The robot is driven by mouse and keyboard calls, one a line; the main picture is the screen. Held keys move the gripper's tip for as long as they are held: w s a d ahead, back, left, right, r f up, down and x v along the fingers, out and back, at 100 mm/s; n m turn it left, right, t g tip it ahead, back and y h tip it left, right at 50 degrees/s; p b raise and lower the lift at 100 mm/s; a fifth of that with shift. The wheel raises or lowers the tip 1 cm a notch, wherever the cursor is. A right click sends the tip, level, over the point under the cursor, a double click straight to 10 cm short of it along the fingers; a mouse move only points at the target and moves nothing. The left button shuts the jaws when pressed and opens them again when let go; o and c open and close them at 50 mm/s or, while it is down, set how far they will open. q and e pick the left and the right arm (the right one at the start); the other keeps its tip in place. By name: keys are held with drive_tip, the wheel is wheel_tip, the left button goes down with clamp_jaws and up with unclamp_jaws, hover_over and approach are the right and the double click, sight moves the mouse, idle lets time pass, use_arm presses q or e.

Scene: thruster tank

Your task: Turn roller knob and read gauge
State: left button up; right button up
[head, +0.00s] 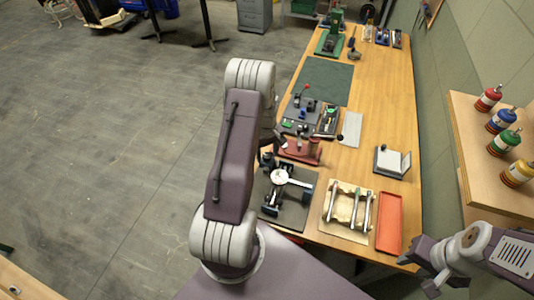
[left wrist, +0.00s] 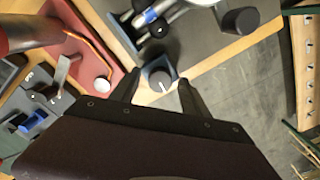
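The fixture (head: 272,207) stands on a dark plate on the bench in the head view, with a round white-faced gauge (head: 281,176) on it. The gauge's reading is too small to make out. In the left wrist view a dark knob with a white line (left wrist: 160,81) sits on a blue-grey block. My left gripper (left wrist: 157,90) is open, with one finger on each side of this knob; I cannot tell whether they touch it. In the head view my left arm mostly hides that gripper. My right gripper (head: 420,273) is open and empty at the lower right.
A second dark cylinder (left wrist: 240,20) is near the bench edge. A red fixture (head: 301,150) stands just beyond the gauge fixture. A cradle with rods (head: 347,207) and a red tray (head: 389,222) lie to the right. Open floor is left of the bench.

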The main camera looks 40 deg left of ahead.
sight(268, 156)
use_arm(q)
wheel_tip(268, 156, up, 9)
drive_tip(key=b, duration=0.1)
drive_tip(key=shift+b, duration=0.3)
drive_tip(key=d+r+m+t+b, duration=0.1)
drive_tip(key=d+r+m, duration=0.3)
drive_tip(key=d, duration=0.6)
drive_tip(key=s+d+f+m, duration=0.2)
drive_tip(key=s+d+m, duration=0.6)
drive_tip(key=s, duration=0.5)
drive_tip(key=shift+s+d+f+b, duration=0.3)
drive_tip(key=shift+d+f+b, duration=0.05)
drive_tip(key=shift+b, duration=0.1)
